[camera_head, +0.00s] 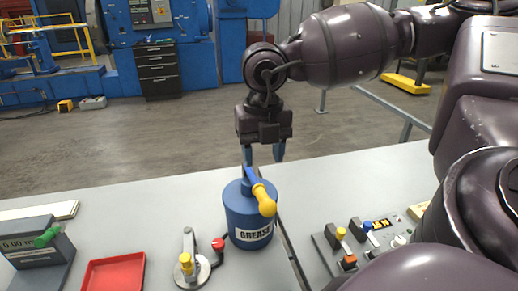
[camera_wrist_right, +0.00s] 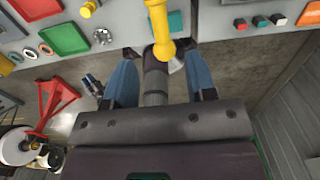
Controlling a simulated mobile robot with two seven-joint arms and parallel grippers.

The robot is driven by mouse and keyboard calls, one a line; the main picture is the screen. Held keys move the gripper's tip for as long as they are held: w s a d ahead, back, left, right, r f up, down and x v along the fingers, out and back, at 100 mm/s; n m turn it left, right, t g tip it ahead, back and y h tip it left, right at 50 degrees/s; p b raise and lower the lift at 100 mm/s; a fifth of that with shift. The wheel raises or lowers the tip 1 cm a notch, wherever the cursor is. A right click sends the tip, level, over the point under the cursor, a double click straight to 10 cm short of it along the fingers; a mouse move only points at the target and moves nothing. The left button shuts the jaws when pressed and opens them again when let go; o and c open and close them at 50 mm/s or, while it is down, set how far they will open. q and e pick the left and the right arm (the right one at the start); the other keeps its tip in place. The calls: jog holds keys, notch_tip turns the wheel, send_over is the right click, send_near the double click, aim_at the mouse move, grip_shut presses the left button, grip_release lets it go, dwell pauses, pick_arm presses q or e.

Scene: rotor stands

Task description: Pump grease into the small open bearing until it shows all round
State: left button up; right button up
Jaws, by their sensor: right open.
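The blue grease can (camera_head: 248,215), labelled GREASE, stands upright on the grey table with a yellow-handled lever (camera_head: 264,200) on top. My right gripper (camera_head: 263,157) is over the can, its blue fingers pointing down and apart. One finger overlaps the top of the lever in the head view; I cannot tell whether they touch. In the right wrist view a yellow handle (camera_wrist_right: 160,25) lies ahead, between the lines of the open fingers (camera_wrist_right: 160,78). Several small rings (camera_wrist_right: 30,53) lie on the table there; I cannot tell which is the small open bearing. My left gripper is out of view.
A round metal fixture (camera_head: 192,270) with yellow and red knobs stands left of the can. A red tray (camera_head: 114,274) and a grey display box (camera_head: 35,250) are farther left. A switch panel (camera_head: 355,248) is right of the can. A dark seam crosses the table beside the can.

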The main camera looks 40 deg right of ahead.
aim_at(262, 192)
notch_tip(262, 192, down, 6)
jog(key=shift+b, duration=1.15)
notch_tip(262, 192, down, 3)
jog(key=b, duration=0.3)
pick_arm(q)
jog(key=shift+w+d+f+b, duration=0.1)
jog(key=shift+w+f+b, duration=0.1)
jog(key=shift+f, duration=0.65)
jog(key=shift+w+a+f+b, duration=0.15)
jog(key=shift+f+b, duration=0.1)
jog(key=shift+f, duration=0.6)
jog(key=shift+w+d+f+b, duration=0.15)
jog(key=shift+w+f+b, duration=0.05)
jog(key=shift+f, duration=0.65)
pick_arm(e)
jog(key=shift+f, duration=0.85)
jog(key=shift+c, duration=0.3)
